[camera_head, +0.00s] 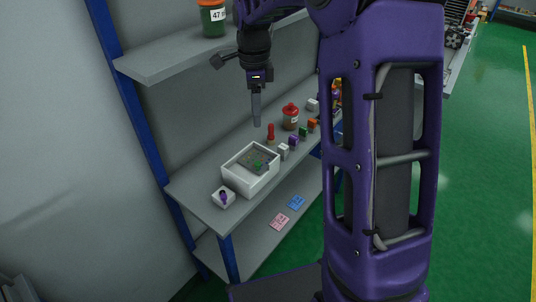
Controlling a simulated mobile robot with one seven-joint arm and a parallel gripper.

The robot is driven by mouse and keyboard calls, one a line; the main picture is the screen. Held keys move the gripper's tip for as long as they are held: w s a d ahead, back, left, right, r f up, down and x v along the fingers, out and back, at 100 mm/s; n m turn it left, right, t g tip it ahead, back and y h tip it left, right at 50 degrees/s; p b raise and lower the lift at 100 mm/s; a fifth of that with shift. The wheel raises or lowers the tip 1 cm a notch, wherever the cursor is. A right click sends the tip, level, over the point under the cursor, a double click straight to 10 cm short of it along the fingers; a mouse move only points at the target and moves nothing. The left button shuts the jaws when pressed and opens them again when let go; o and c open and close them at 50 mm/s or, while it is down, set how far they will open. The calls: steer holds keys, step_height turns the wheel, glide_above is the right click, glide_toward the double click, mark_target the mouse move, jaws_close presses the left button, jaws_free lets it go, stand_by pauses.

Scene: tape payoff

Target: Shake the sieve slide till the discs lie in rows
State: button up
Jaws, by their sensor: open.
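A white open box (236,181) stands on the grey shelf. In it lies a grey panel (252,157) with several small green discs (257,163), too small to tell whether they lie in rows. I take this panel to be the sieve slide, but cannot be sure. My gripper (256,123) points down above the shelf, behind the box in the picture and apart from it. Its fingers show edge-on, one over the other; they are open, with nothing seen between them.
A white block with a purple top (223,197) sits in front of the box. A red upright piece (271,132), a red-lidded jar (290,117) and several small coloured blocks (293,142) stand behind and right. An upper shelf (160,66) holds a green jar (213,20). My arm's purple column covers the right.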

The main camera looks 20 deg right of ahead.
mark_target(258, 162)
step_height(258, 162, down, 17)
steer(key=shift+r+b, duration=0.1)
steer(key=shift+b, duration=0.45)
jaws_close()
stand_by(1.2)
